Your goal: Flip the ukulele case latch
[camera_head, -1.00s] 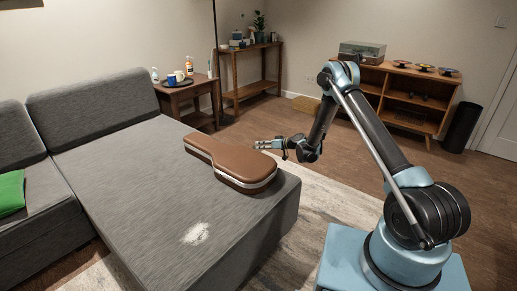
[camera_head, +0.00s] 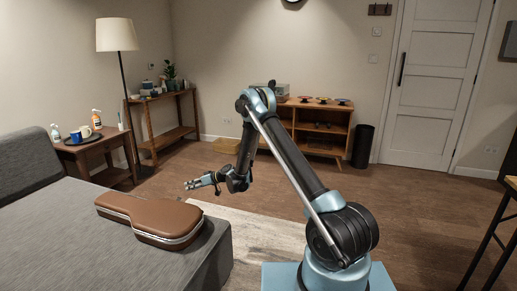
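The brown ukulele case (camera_head: 160,217) lies flat on the end of the grey sofa, with a pale band around its side. It looks closed. Its latch is too small to make out in this view. My gripper (camera_head: 187,186) is above and behind the wide part of the case, pointing left, and appears apart from it. The fingers are small in the picture, and I cannot tell how far apart they are. Nothing is seen held in them.
The grey sofa (camera_head: 60,235) fills the lower left. A side table (camera_head: 97,150) with bottles and mugs, a lamp (camera_head: 117,35) and a shelf unit (camera_head: 318,135) stand behind. A stool or table (camera_head: 496,225) is at right. The floor behind my arm is clear.

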